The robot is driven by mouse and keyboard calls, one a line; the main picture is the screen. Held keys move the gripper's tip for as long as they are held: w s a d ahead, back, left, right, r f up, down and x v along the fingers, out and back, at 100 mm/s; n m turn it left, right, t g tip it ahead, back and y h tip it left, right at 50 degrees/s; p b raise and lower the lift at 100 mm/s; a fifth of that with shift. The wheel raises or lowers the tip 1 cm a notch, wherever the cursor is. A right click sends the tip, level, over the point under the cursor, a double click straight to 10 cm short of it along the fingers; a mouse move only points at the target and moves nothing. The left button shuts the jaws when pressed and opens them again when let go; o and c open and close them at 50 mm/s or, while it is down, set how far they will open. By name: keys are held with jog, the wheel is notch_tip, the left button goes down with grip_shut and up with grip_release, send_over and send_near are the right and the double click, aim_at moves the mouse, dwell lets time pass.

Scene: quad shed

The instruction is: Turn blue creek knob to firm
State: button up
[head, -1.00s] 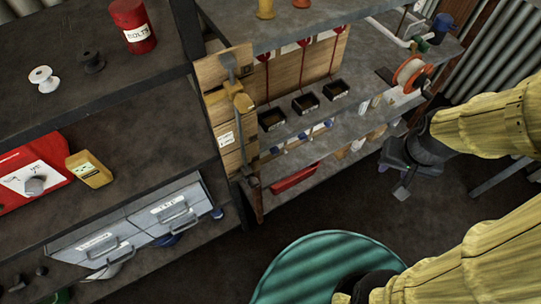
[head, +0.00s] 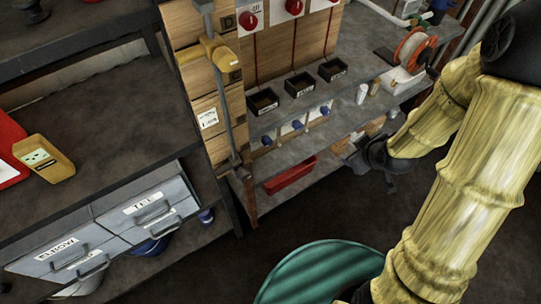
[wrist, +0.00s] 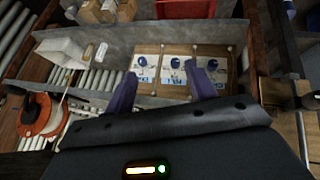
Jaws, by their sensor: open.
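Three blue knobs on pale labelled plates sit in a row on a wooden strip below the bench shelf. In the head view they are the left knob (head: 267,141), the middle knob (head: 297,125) and the right knob (head: 325,110). The wrist view shows the row ahead of the fingers, with one blue knob (wrist: 175,62) near the centre. The plate lettering is too small to tell which is creek or where firm lies. My gripper (wrist: 163,88) is open and empty, its two fingers apart and short of the knobs. It also shows in the head view (head: 362,160), right of the row.
Three small black bins (head: 300,84) stand on the shelf above the knobs, below red knobs (head: 249,19) on a wooden board. A red tray (head: 290,175) lies on the lower shelf. An orange cable reel (head: 417,48) stands at right. A green round top (head: 318,274) is in front.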

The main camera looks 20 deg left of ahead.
jog(key=a+f+n+t+y+b, duration=0.2)
jog(key=a+f+n+y+b, duration=0.2)
jog(key=a+f+b, duration=0.3)
jog(key=s+a+f+n+t+y+b, duration=0.1)
jog(key=a+f+n+y+b, duration=0.3)
jog(key=f+b, duration=0.7)
notch_tip(320, 180, down, 3)
jog(key=a+t+y, duration=0.1)
jog(key=a+y, duration=0.1)
jog(key=y, duration=0.1)
jog(key=shift+s+a+r+n+t, duration=0.15)
jog(key=shift+a+n+t, duration=0.15)
jog(key=shift+a, duration=0.1)
jog(key=shift+b, duration=0.6)
jog(key=b, duration=1.1)
send_near(270, 145)
jog(key=b+x, duration=0.2)
jog(key=x, duration=0.7)
jog(key=shift+a+r+b, duration=0.2)
jog(key=shift+a+b, duration=0.05)
jog(key=shift+b, duration=0.1)
jog(key=shift+c, duration=0.3)
